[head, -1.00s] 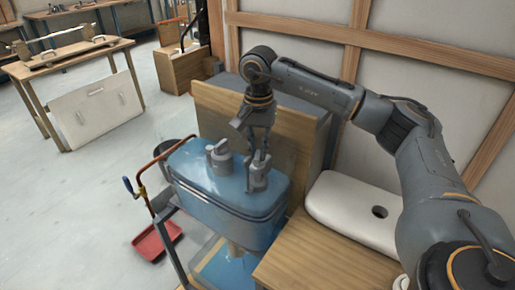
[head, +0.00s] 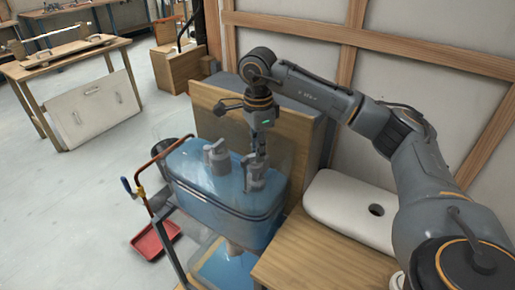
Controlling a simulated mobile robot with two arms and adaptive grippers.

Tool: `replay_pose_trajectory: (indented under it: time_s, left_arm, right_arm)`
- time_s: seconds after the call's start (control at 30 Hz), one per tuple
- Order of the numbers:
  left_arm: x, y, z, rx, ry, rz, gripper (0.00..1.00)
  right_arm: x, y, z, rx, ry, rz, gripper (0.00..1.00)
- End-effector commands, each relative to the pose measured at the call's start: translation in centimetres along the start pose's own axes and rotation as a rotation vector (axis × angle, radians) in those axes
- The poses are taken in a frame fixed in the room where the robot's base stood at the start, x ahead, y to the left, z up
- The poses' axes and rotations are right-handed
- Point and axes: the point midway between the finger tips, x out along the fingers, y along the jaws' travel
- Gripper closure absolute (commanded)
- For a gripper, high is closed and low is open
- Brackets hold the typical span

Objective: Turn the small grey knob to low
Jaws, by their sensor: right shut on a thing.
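Two grey knobs stand on top of a blue box-like tank. The left knob (head: 217,157) stands free, with nothing touching it. The right knob (head: 254,178) looks the smaller of the two, and my right gripper (head: 257,163) is shut on it from above. The gripper's fingers hide part of this knob, and I cannot read any marking for its setting. The blue tank (head: 215,192) looks partly see-through. My left gripper is not in view.
A wooden panel (head: 221,107) stands right behind the tank. A white basin (head: 345,207) sits on a wooden counter (head: 310,265) at the right. A red pan (head: 154,241) lies on the floor at left. A workbench (head: 60,62) stands farther off, with open floor between.

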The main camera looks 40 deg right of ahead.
Motion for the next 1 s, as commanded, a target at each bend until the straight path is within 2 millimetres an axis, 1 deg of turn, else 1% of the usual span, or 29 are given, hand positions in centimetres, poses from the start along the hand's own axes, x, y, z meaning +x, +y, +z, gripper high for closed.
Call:
replay_pose_trajectory:
  time_s: [1.0]
  left_arm:
    - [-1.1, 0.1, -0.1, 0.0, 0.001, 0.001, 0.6]
  right_arm:
    - [0.2, 0.9, 0.5, 0.96, 0.005, 0.008, 1.0]
